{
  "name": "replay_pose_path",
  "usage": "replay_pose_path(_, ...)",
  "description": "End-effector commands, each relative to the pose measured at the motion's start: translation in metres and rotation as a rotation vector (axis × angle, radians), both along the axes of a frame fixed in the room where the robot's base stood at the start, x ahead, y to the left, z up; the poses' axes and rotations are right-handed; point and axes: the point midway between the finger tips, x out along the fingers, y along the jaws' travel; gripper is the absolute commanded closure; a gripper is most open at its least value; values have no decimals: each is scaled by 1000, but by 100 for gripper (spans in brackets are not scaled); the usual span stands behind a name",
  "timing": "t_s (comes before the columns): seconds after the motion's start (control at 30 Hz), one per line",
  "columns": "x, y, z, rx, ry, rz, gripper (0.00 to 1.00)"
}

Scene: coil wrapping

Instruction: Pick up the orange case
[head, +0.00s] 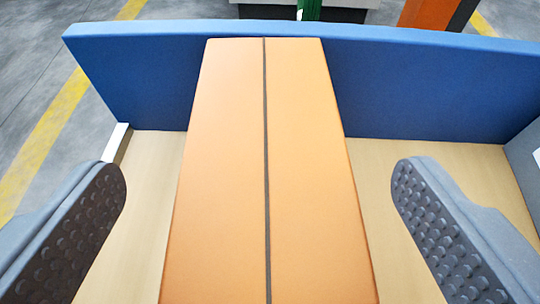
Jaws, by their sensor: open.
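The orange case (225,170) is a long box with a dark line along the middle of its top. It runs from the bottom edge of the head view up to the blue wall, and its near end is cut off by the frame. My gripper (258,215) is open, with one dark studded pad to the left of the case and one to the right. A gap shows between each pad and the case, so neither seems to touch it.
The case stands on a light wooden surface (385,200) with bare room on both sides. A blue wall (430,85) closes the far side. A grey panel (525,150) stands at right. Beyond is grey floor with yellow lines.

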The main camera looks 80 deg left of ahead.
Motion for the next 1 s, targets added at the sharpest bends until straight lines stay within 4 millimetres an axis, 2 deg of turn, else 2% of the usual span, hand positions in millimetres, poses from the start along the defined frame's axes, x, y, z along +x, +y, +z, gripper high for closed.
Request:
replay_pose_path(0.1,3,16,-13,0,0,4,13)
replay_pose_path(0.23,4,29,-17,0,0,3,13)
replay_pose_path(0.47,5,32,-16,0,-1,1,13)
replay_pose_path(0.57,5,32,-16,0,-1,2,35)
replay_pose_path(0.8,5,32,-16,0,-1,2,100)
replay_pose_path(1.0,5,31,-16,0,-2,1,100)
